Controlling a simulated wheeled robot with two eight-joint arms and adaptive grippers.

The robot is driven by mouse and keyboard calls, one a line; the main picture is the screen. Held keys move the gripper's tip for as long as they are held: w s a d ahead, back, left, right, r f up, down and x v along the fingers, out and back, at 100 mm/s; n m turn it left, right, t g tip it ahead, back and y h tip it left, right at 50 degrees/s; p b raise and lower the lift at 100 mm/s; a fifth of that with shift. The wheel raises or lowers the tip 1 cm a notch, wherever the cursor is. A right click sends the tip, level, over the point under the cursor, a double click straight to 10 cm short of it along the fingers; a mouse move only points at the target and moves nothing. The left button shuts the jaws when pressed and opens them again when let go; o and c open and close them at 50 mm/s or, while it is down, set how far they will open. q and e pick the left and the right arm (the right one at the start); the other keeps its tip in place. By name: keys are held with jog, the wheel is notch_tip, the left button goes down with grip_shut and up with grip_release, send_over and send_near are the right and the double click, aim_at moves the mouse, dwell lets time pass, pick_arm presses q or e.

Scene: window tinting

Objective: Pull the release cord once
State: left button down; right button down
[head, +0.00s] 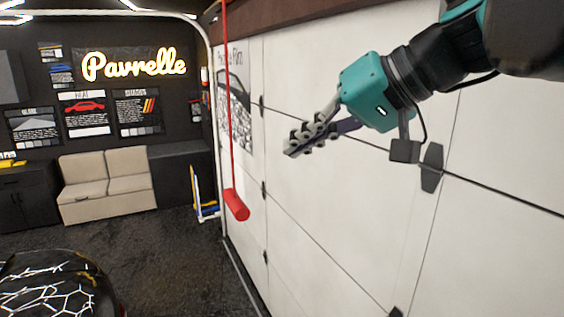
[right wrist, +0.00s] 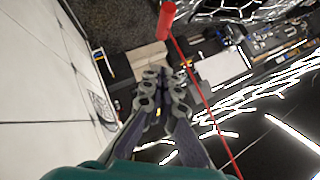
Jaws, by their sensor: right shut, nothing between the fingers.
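The red release cord (head: 229,110) hangs down in front of the white garage door in the head view and ends in a red cylindrical handle (head: 237,205). In the right wrist view the handle (right wrist: 167,20) is at the top and the cord (right wrist: 205,100) runs down to the right, beside the fingers. My right gripper (head: 290,151) is shut and empty, to the right of the cord and higher than the handle, apart from both in the head view. It also shows in the right wrist view (right wrist: 152,76). My left gripper is not in view.
The white panelled garage door (head: 330,220) with dark hinges stands behind my right gripper. A beige sofa (head: 105,185) and dark cabinets (head: 180,176) are at the back left. A dark car (head: 55,285) is at the lower left. Dark floor (head: 165,250) lies open between.

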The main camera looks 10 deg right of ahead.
aim_at(237, 195)
jog(key=x, duration=0.3)
jog(key=s+b+x, duration=0.1)
jog(key=x, duration=0.3)
jog(key=f+x, duration=0.1)
jog(key=x, duration=0.2)
jog(key=shift+s+a+f+b, duration=0.1)
jog(key=shift+a+f+b, duration=0.15)
jog(key=shift+a+b, duration=0.1)
jog(key=shift+s+a+f, duration=0.25)
jog(key=shift+a+f, duration=0.05)
jog(key=shift+f, duration=0.2)
jog(key=shift+w, duration=0.1)
jog(key=shift+f, duration=0.15)
notch_tip(237, 195, down, 5)
jog(key=b, duration=0.3)
jog(key=shift+d+f, duration=0.1)
jog(key=shift+f, duration=0.1)
